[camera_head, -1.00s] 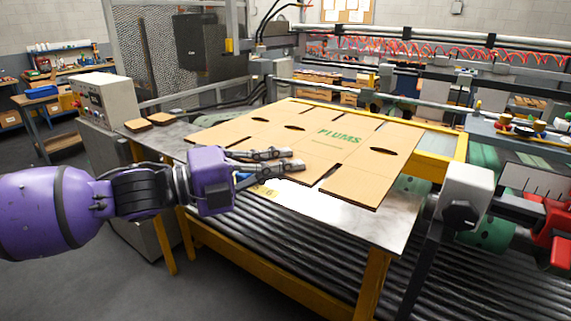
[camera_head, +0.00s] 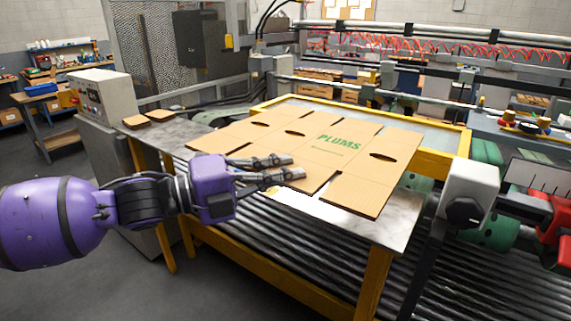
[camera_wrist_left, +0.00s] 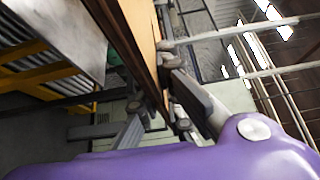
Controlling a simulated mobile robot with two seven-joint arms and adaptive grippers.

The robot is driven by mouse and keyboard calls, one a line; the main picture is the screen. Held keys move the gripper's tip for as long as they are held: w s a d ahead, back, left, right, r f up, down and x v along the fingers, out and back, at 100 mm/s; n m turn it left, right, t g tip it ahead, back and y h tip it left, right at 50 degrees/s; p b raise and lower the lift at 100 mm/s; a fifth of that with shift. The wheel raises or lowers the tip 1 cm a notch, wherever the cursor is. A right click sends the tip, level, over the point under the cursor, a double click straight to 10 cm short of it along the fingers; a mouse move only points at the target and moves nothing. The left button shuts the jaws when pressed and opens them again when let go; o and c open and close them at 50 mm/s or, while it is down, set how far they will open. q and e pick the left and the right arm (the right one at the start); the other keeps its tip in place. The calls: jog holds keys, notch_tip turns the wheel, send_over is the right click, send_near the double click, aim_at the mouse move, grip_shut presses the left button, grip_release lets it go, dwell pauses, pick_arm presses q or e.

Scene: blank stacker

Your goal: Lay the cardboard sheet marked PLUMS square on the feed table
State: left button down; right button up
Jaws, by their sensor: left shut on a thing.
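The flat brown cardboard sheet (camera_head: 322,170), with green PLUMS lettering, slots and hand holes, is over the metal feed table (camera_head: 385,232). It lies at an angle in the head view, and I cannot tell whether its whole underside touches the table. My left gripper (camera_head: 297,167) is shut on the sheet's near edge, one finger above it. In the left wrist view the sheet (camera_wrist_left: 145,45) appears edge-on between the fingers of my left gripper (camera_wrist_left: 160,112). The sheet hides much of the table. My right gripper is out of view.
A yellow frame (camera_head: 455,150) borders the far side of the table. Dark rollers (camera_head: 300,255) run below the near edge. Small brown pads (camera_head: 135,122) lie at the table's left end, beside a control box (camera_head: 103,97).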

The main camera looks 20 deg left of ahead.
pick_arm(q)
jog(key=s+a+f+b, duration=0.1)
jog(key=s+f+b, duration=0.2)
jog(key=f, duration=1.1)
jog(key=shift+s+f, duration=0.15)
jog(key=shift+s, duration=0.2)
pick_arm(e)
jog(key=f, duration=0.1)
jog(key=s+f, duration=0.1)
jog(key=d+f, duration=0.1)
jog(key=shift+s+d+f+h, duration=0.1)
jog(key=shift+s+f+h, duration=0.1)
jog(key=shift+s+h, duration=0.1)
pick_arm(q)
jog(key=shift+a, duration=0.1)
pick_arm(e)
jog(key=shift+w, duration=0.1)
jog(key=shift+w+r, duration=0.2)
